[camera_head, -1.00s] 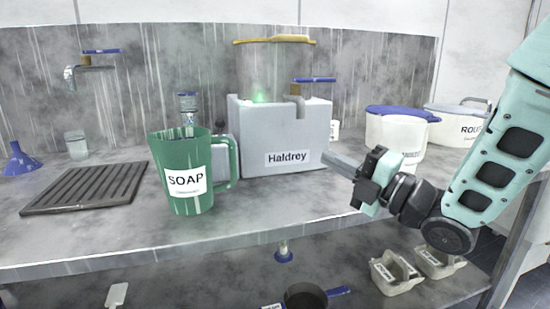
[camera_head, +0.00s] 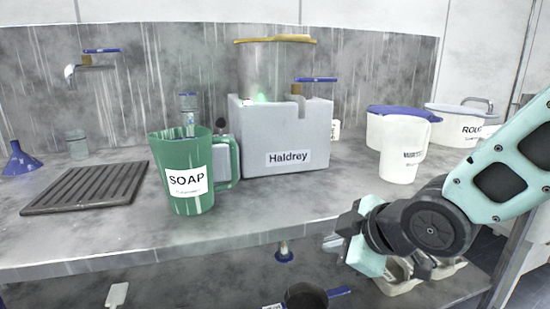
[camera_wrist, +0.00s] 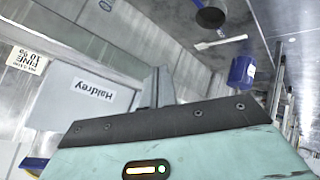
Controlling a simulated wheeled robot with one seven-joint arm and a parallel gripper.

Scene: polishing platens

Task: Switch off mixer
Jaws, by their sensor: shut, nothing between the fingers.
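The grey box labelled Haldrey (camera_head: 285,130), seemingly the mixer, stands on the bench with a clear, yellow-rimmed vessel (camera_head: 275,62) at its top. A green light (camera_head: 261,98) glows at its top. A small dark knob (camera_head: 220,122) shows at its left, partly behind the green soap jug. My gripper (camera_head: 331,242) is shut and empty, in front of the bench edge, below and right of the box and apart from it. In the wrist view the box (camera_wrist: 85,100) lies left of my fingers (camera_wrist: 157,88).
The green soap jug (camera_head: 190,190) stands left of the box. A drain grate (camera_head: 85,188) lies at left. A lower shelf holds a dark pan (camera_head: 305,296). Bench in front of the box is clear.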

